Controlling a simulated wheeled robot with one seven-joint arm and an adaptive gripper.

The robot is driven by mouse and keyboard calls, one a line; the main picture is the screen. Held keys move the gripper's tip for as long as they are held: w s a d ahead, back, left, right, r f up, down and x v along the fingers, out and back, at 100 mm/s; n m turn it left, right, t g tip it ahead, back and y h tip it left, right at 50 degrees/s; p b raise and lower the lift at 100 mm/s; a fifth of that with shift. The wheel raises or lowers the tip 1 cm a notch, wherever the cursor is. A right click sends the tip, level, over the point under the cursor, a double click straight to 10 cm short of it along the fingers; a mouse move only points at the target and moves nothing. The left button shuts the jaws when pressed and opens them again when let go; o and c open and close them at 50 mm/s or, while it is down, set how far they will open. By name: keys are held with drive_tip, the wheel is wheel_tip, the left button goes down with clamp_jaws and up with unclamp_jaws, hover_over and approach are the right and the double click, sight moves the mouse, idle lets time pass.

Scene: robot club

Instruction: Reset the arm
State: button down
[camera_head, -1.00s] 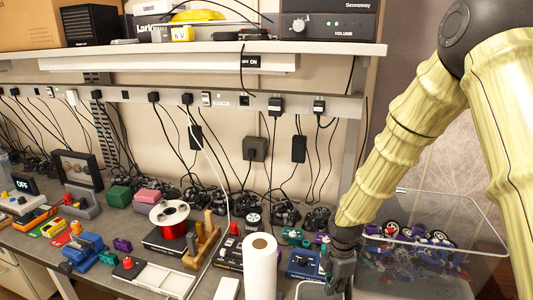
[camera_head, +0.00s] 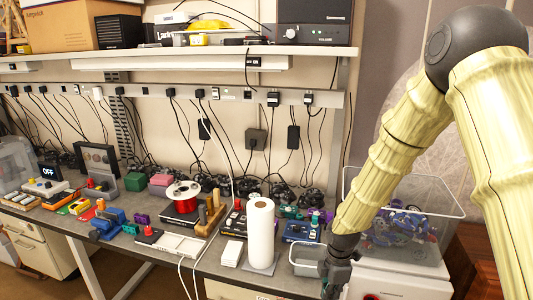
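My gripper (camera_head: 335,278) hangs at the end of my yellow-sleeved arm, at the lower right of the head view. It is dark and points down near the front edge of the workbench (camera_head: 215,262). It is beside a small grey bin (camera_head: 306,262), and I cannot tell whether they touch. The fingers are small and partly cut by the bottom of the picture, so their opening is unclear. No held thing shows.
A white paper roll (camera_head: 260,232), a red wire spool (camera_head: 183,196) and a blue box (camera_head: 300,231) stand on the crowded bench. A clear tub (camera_head: 425,205) of parts is behind my arm. A shelf (camera_head: 190,58) runs above. Floor shows at lower left.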

drive_tip(key=s+f+m+y+b, duration=0.1)
drive_tip(key=s+f+m+b, duration=0.2)
drive_tip(key=s+f+m, duration=0.55)
drive_tip(key=s+f+m+b, duration=0.3)
drive_tip(key=s+f, duration=0.6)
drive_tip(key=f, duration=0.8)
drive_tip(key=s+d+f+m+b, duration=0.1)
drive_tip(key=s+f+m, duration=0.1)
drive_tip(key=s, duration=0.3)
drive_tip(key=s+d+f+m+b, duration=0.1)
drive_tip(key=s+f+m, duration=0.2)
drive_tip(key=s, duration=0.2)
drive_tip(key=s+d+f+m+h+b, duration=0.1)
drive_tip(key=s+d+f+m, duration=0.1)
drive_tip(key=s, duration=0.4)
drive_tip(key=shift+f+m, duration=0.25)
drive_tip(key=shift+m, duration=0.5)
drive_tip(key=shift+w, duration=0.1)
